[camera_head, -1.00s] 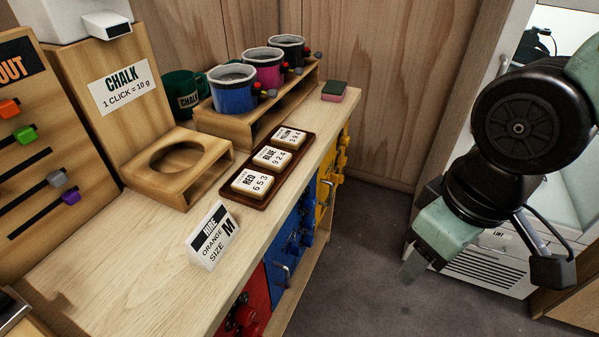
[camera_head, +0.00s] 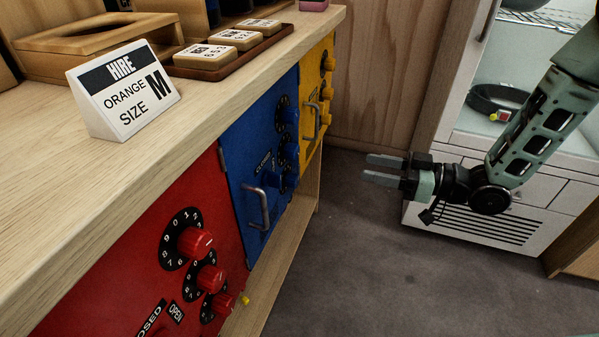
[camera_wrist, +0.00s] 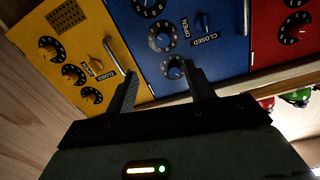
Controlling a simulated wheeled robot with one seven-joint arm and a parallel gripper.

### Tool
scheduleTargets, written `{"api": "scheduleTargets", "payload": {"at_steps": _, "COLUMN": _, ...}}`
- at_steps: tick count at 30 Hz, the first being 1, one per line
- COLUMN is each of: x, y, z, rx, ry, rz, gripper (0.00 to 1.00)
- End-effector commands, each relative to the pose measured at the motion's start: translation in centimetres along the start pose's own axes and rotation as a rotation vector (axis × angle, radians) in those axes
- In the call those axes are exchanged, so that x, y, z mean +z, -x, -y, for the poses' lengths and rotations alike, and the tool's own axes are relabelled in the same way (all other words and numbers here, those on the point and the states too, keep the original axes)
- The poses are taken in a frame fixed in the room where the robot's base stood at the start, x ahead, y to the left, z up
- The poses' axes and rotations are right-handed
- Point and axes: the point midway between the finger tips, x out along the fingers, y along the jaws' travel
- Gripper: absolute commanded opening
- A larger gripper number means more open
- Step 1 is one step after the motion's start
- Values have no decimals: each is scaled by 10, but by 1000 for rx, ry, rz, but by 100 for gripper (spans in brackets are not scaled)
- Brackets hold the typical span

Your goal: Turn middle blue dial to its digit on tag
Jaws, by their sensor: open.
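The blue door (camera_head: 235,170) on the cabinet front carries a column of three blue dials with black number rings. The middle blue dial (camera_head: 290,152) is seen edge-on in the head view, so its setting is unreadable. It shows face-on in the wrist view (camera_wrist: 162,39), too small to read surely. The blue tag (camera_head: 233,39) lies between two others in the tray; a second ago it read BLUE 9 2 4. My gripper (camera_head: 369,168) is open and empty, its fingers towards the cabinet, apart from the dials. In the wrist view its fingertips (camera_wrist: 158,72) spread below the middle dial.
A metal handle (camera_head: 258,207) juts from the blue door. The red door (camera_head: 130,250) and yellow door (camera_head: 311,90) flank it with their own dials. The HIRE sign (camera_head: 123,100) stands on the counter. Grey floor in front of the cabinet is clear.

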Motion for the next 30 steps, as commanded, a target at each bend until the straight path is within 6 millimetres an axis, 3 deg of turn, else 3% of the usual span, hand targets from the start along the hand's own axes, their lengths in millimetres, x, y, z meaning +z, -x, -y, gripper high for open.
{"api": "scheduleTargets", "payload": {"at_steps": 4, "x": 5, "y": 2, "z": 1, "rx": -23, "ry": -12, "rz": -49, "gripper": 53}}
{"api": "scheduleTargets", "payload": {"at_steps": 8, "x": 3, "y": -11, "z": 2, "rx": -27, "ry": -10, "rz": -51, "gripper": 53}}
{"api": "scheduleTargets", "payload": {"at_steps": 24, "x": -1, "y": -121, "z": 5, "rx": -25, "ry": -9, "rz": -49, "gripper": 53}}
{"api": "scheduleTargets", "payload": {"at_steps": 30, "x": -3, "y": -152, "z": 5, "rx": -24, "ry": -9, "rz": -48, "gripper": 53}}
